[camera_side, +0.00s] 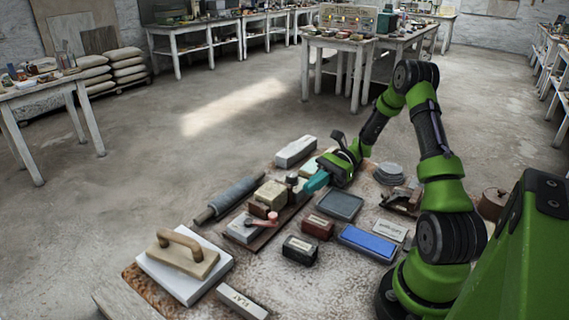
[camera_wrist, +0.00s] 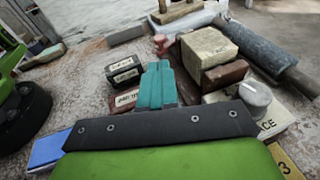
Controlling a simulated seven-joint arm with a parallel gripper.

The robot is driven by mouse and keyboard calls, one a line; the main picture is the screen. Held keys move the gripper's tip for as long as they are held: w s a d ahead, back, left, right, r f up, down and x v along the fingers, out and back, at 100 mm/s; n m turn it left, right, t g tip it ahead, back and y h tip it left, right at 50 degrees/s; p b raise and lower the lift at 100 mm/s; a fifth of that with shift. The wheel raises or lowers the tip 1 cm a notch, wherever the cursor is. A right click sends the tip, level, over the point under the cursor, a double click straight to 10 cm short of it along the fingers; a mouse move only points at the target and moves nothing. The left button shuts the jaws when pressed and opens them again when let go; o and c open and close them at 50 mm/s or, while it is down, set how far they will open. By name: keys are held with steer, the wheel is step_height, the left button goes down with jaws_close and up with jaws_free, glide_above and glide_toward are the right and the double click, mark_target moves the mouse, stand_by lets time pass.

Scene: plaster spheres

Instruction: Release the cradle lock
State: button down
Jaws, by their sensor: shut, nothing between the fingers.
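The cradle is a dark wooden base (camera_side: 262,238) holding a pale stone block (camera_side: 271,195), which also shows in the wrist view (camera_wrist: 208,46). A pinkish-red knobbed lever (camera_side: 272,217) sits at its near end; it shows in the wrist view (camera_wrist: 160,44) beyond my fingertips. I cannot tell whether this lever is the lock or how it is set. A round grey-topped knob (camera_wrist: 255,93) stands nearer, right of my fingers in the wrist view. My gripper (camera_side: 308,188) has teal fingers, shut and empty, beside the block's right end and apart from the lever.
Several labelled boxes and stones lie close by, including a dark box (camera_side: 300,250), a red-brown box (camera_side: 318,226) and a blue stone (camera_side: 367,243). A grey roller (camera_side: 230,197) lies behind the cradle. A wooden-handled float (camera_side: 182,254) rests at the front left.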

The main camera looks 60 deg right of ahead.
steer(key=x, duration=0.9)
steer(key=shift+w+a, duration=0.1)
steer(key=shift+a, duration=0.2)
steer(key=shift+a, duration=0.1)
steer(key=shift+s+a+m+t, duration=0.1)
steer(key=shift+s+m+t, duration=0.15)
steer(key=shift+m+t, duration=0.25)
steer(key=shift+s+a+m+t+h, duration=0.25)
steer(key=shift+m+t+h, duration=0.05)
steer(key=shift+t, duration=0.3)
steer(key=shift+s+a, duration=0.65)
steer(key=shift+a, duration=0.4)
steer(key=shift+s+a, duration=0.2)
steer(key=shift+a, duration=0.35)
steer(key=shift+s+a, duration=0.2)
steer(key=shift+a, duration=1.7)
steer(key=shift+d, duration=0.1)
